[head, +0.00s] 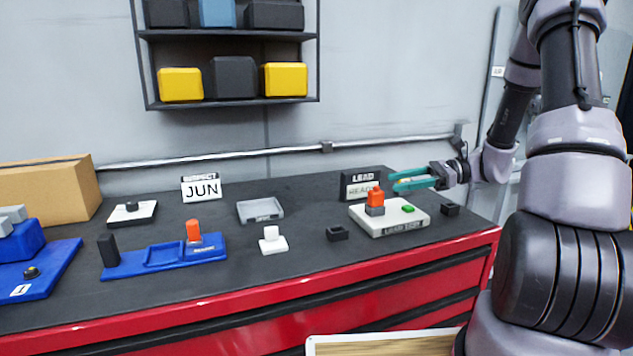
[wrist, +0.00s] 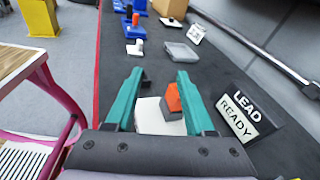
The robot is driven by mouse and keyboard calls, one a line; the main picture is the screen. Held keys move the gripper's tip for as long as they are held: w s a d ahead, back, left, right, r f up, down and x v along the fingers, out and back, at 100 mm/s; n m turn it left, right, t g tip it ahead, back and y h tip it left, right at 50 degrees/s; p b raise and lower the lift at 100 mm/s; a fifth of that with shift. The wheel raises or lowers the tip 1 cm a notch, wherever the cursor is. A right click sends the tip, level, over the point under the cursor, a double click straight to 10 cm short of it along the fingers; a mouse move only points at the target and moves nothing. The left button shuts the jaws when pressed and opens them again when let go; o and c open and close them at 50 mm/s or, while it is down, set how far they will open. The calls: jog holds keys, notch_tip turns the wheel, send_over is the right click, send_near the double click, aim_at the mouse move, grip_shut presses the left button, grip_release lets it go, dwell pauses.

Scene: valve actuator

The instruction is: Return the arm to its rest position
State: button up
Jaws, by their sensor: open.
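My gripper (head: 408,180) has teal fingers and is open and empty. In the head view it hovers above and behind the white board (head: 377,227) with the orange-topped part (head: 375,195) and a small green button (head: 408,209). In the wrist view the two teal fingers (wrist: 160,90) stand apart, with the orange part (wrist: 173,97) and the white board (wrist: 150,118) showing between and below them. I cannot tell the exact height above the board. My arm reaches in from the right side.
A LEAD READY sign (head: 362,183) stands close behind the board. On the dark bench top (head: 300,205) are a JUN sign (head: 202,188), a grey tray (head: 261,210), a blue fixture (head: 166,257) and a white block (head: 272,241). A wall shelf (head: 232,102) hangs above.

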jog(key=s+r+n+t+h, duration=0.6)
jog(key=s+r+n+h, duration=0.6)
jog(key=s+r, duration=0.5)
jog(key=shift+s+d+r+n+h, duration=0.3)
jog(key=shift+d+r+n+h, duration=0.1)
jog(key=shift+r+h, duration=0.45)
jog(key=shift+f, duration=0.1)
dwell(0.3)
